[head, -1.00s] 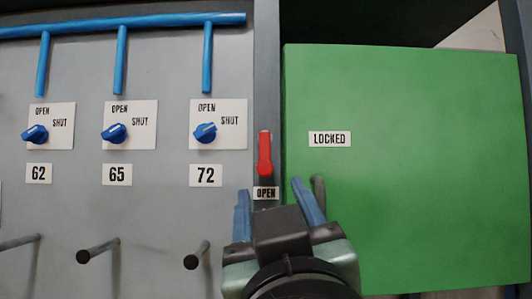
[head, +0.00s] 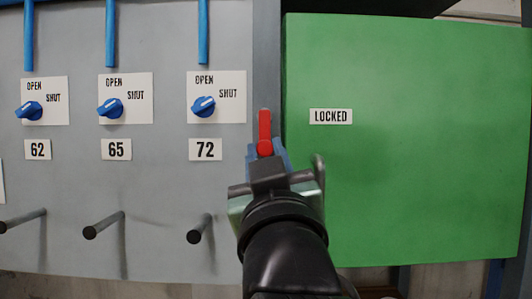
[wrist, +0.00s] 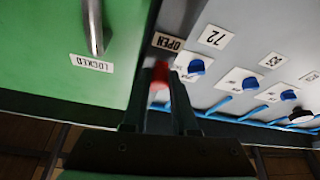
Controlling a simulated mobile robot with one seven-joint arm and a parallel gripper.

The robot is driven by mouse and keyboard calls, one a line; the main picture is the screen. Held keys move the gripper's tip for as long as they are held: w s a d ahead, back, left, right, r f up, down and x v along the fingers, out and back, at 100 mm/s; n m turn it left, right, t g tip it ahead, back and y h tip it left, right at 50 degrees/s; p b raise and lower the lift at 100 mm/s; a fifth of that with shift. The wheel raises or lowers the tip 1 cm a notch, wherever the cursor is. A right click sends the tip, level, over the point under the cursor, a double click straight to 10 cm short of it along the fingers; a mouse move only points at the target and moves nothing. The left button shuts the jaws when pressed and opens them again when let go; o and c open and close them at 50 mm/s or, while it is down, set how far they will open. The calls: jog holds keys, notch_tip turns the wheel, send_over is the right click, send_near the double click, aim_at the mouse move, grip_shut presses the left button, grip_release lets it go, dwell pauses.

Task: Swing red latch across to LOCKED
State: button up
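The red latch (head: 264,128) stands upright on the dark post between the grey panel and the green door. The LOCKED label (head: 331,116) is to its right, on the green door. My gripper (head: 267,154) is at the latch's lower end, with its blue fingers spread to either side. In the wrist view, the red latch (wrist: 160,73) shows between the two fingers, with a gap between them; I cannot tell whether they touch it. The OPEN label (wrist: 167,42) shows in the wrist view and is hidden behind my gripper in the head view.
The green door (head: 430,180) fills the right side, with a metal handle (wrist: 95,28) near the post. On the grey panel are blue knobs (head: 203,106) numbered 62, 65 and 72. Dark pegs (head: 199,229) stick out below them.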

grip_shut()
jog(key=shift+d+n, duration=0.15)
jog(key=shift+n, duration=0.25)
jog(key=d+n+g+y+b, duration=0.1)
jog(key=n, duration=0.2)
jog(key=d+r+n+g+y+b, duration=0.1)
jog(key=n+y, duration=0.1)
jog(key=n, duration=0.2)
jog(key=d+n+g+y+b, duration=0.1)
jog(key=n, duration=0.2)
jog(key=shift+d+r+n+y, duration=0.1)
jog(key=shift+r+n+y, duration=0.2)
jog(key=shift+y, duration=0.1)
jog(key=n, duration=0.2)
jog(key=r+n+g, duration=0.1)
jog(key=n, duration=0.1)
jog(key=d+r+n+g, duration=0.1)
jog(key=shift+d+n, duration=0.1)
jog(key=shift+n, duration=0.3)
jog(key=shift+d+r+n+g+p, duration=0.1)
jog(key=shift+r+n+g+p, duration=0.4)
jog(key=shift+n, duration=0.45)
jog(key=shift+r+n+g+p, duration=0.35)
jog(key=shift+n+p, duration=0.25)
jog(key=shift+n, duration=0.35)
jog(key=o, duration=0.6)
grip_release()
